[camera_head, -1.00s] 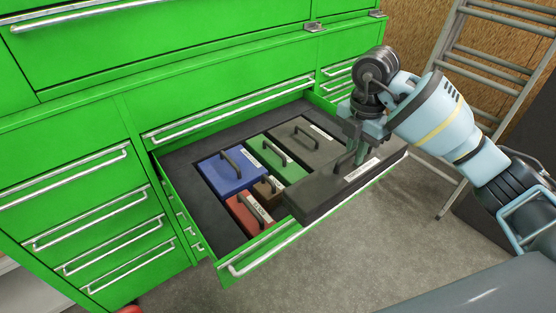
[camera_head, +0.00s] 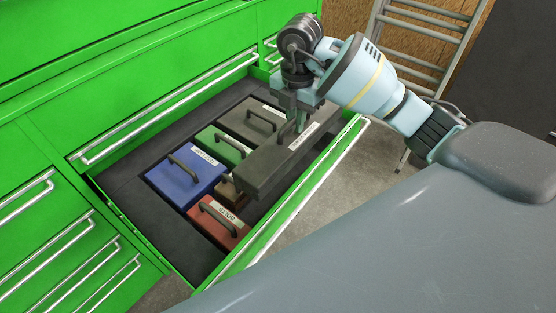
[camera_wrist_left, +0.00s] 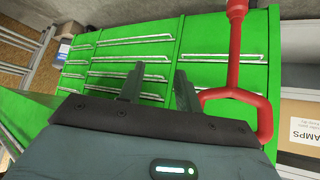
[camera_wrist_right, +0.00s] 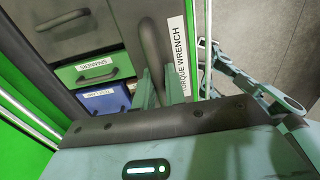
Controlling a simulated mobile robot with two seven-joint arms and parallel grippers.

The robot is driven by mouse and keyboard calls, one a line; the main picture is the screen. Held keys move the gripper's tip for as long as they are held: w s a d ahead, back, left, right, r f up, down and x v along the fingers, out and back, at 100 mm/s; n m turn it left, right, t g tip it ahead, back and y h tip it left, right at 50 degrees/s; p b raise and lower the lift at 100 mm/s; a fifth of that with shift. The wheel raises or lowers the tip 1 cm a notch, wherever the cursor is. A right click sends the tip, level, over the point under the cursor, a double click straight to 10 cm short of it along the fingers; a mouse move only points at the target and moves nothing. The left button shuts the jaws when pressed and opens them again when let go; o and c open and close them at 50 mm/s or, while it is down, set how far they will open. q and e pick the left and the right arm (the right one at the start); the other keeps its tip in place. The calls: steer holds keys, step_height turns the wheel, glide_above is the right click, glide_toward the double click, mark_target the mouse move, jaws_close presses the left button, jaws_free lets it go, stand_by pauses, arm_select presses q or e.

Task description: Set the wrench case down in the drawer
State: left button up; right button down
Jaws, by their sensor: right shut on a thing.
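The wrench case (camera_head: 272,171) is long and dark grey, with a black handle and a white label reading TORQUE WRENCH in the right wrist view (camera_wrist_right: 177,45). My right gripper (camera_head: 300,112) is shut on its handle from above. The case is over the front right part of the open green drawer (camera_head: 125,205), roughly level and alongside the drawer front. I cannot tell whether its underside touches the drawer floor. My left gripper (camera_wrist_left: 158,88) is open and empty in the left wrist view, facing green drawer fronts; it is not in the head view.
Inside the drawer are a blue case (camera_head: 186,182), a green case (camera_head: 220,148), a grey case (camera_head: 252,120), a red case (camera_head: 219,222) and a partly hidden brown case. The dark liner at the left is bare. A ladder (camera_head: 430,30) stands behind. A red-handled object (camera_wrist_left: 235,60) is near my left gripper.

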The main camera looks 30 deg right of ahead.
step_height(320, 180, down, 9)
steer(key=shift+w+f+b, duration=0.1)
steer(key=shift+f+b, duration=0.05)
steer(key=shift+b, duration=0.15)
arm_select(q)
steer(key=shift+s+d+f, duration=0.2)
steer(key=shift+d+f, duration=0.05)
steer(key=shift+f, duration=0.15)
arm_select(e)
steer(key=shift+f, duration=0.3)
steer(key=shift+f, duration=2.3)
arm_select(q)
steer(key=shift+s+f, duration=0.2)
steer(key=shift+f, duration=0.1)
arm_select(e)
steer(key=c, duration=1.9)
jaws_free()
steer(key=shift+f, duration=0.15)
steer(key=o, duration=0.4)
steer(key=shift+o, duration=0.2)
